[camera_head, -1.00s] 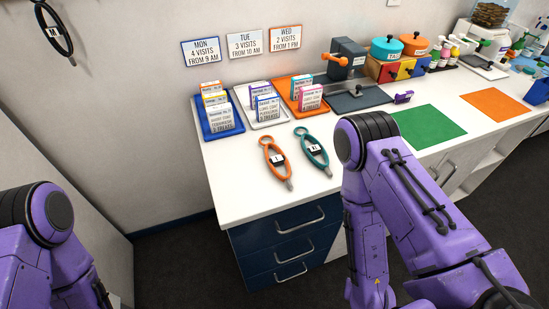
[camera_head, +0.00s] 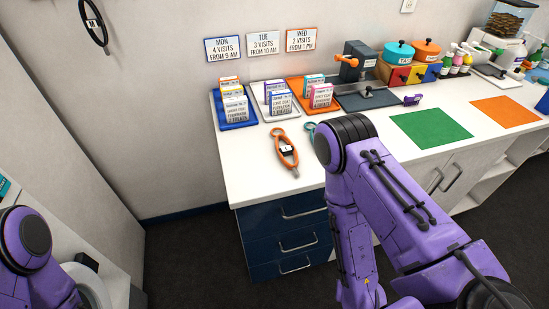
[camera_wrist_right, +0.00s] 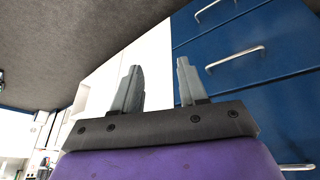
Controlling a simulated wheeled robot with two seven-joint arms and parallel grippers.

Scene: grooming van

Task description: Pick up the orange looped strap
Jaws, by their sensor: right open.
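In the head view my right gripper is hidden or out of frame. My left gripper is not visible; only my left arm shows at the lower left.
Blue (camera_head: 238,124), white (camera_head: 280,114) and orange trays with cards stand behind the straps. A grey clamp device (camera_head: 359,62) and a green mat (camera_head: 431,128) are to the right. Blue drawers (camera_head: 290,232) with protruding handles front the counter. A black loop (camera_head: 94,22) hangs on the wall.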

